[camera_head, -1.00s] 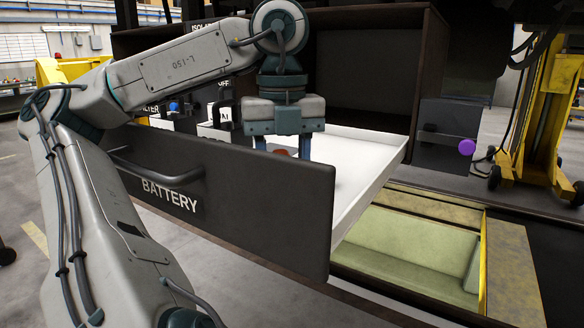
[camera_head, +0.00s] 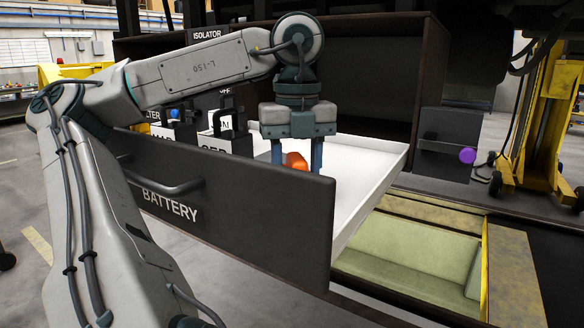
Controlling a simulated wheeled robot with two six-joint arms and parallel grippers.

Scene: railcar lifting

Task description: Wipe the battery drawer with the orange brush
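The battery drawer (camera_head: 255,215) is pulled out. Its dark front carries the word BATTERY and a bar handle (camera_head: 165,185), and its inside is white. My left gripper (camera_head: 297,160) points down into the drawer behind its front panel. The orange brush (camera_head: 295,161) is between its two blue fingers, which appear shut on it. The lower part of the brush and the fingertips are hidden by the drawer front, so contact with the drawer floor cannot be seen. My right gripper is not in view.
Boxes with switches (camera_head: 225,140), one under an ISOLATOR label, stand behind the drawer at left. A dark panel with a purple knob (camera_head: 467,155) is at right. A yellow lifting jack (camera_head: 545,120) stands further right. A yellow-edged open bay (camera_head: 410,250) lies below.

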